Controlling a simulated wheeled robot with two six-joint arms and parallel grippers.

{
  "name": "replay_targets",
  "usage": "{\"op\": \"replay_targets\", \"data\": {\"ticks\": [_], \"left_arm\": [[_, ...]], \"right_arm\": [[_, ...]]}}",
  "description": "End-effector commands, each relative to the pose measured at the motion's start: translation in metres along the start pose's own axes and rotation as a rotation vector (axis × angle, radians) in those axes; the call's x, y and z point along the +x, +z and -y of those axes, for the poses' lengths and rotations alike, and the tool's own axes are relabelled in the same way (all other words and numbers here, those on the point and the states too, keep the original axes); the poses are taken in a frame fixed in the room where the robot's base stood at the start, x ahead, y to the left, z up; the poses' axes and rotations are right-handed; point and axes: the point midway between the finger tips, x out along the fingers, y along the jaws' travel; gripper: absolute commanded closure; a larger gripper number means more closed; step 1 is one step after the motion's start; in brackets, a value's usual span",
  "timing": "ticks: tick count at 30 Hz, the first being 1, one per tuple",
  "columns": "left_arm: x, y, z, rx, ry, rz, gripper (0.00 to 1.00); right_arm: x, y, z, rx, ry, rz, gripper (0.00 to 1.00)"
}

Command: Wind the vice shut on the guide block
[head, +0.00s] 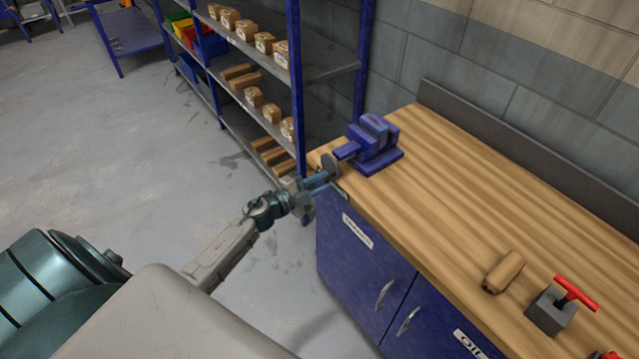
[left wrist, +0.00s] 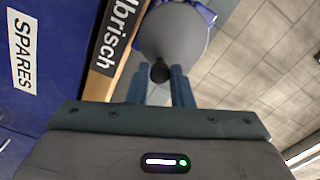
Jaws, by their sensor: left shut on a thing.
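The blue vice (head: 378,146) stands on the far left corner of the wooden bench. Its grey round handwheel (head: 331,164) faces left, out past the bench end. In the left wrist view the handwheel (left wrist: 175,38) shows as a grey disc with a dark knob (left wrist: 160,71) at its lower rim. My left gripper (head: 326,179) is at the handwheel, and its two blue fingers (left wrist: 162,84) are shut on the knob. I cannot make out a guide block between the vice jaws. My right gripper is not in view.
The bench (head: 470,190) has a wooden-handled piece (head: 503,271) and a grey block with a red T-handle (head: 552,308) near its front. Blue shelving (head: 298,90) with boxes stands close behind my left arm. Blue cabinet doors (head: 365,265) lie under the bench. The floor at left is open.

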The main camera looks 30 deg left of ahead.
Motion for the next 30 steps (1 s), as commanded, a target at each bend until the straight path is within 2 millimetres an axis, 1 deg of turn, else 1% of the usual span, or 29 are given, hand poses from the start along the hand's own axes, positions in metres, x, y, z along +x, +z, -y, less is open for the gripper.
{"op": "replay_targets", "data": {"ticks": [1, 4, 8, 17, 20, 24, 27, 30], "left_arm": [[0.000, 0.003, -0.006, 0.050, -0.001, -0.001, 1.00], [0.000, 0.004, -0.008, 0.141, 0.000, -0.001, 1.00], [0.000, 0.004, -0.006, 0.199, 0.000, 0.000, 1.00], [0.000, 0.004, -0.007, 0.211, 0.000, 0.000, 1.00], [0.000, 0.007, -0.011, 0.274, 0.000, 0.000, 1.00], [0.000, 0.010, -0.014, 0.411, -0.001, 0.000, 1.00], [0.000, 0.011, -0.013, 0.476, -0.001, -0.001, 1.00], [0.000, 0.011, -0.012, 0.503, 0.000, 0.000, 1.00]], "right_arm": [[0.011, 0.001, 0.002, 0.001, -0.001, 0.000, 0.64], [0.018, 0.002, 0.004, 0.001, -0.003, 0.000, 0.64], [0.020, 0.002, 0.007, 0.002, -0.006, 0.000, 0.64], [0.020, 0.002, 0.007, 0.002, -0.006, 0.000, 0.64], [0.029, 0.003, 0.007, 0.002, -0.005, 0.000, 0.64], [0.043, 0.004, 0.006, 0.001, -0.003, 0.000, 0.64], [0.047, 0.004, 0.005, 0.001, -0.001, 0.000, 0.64], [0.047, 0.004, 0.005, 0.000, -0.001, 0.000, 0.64]]}}
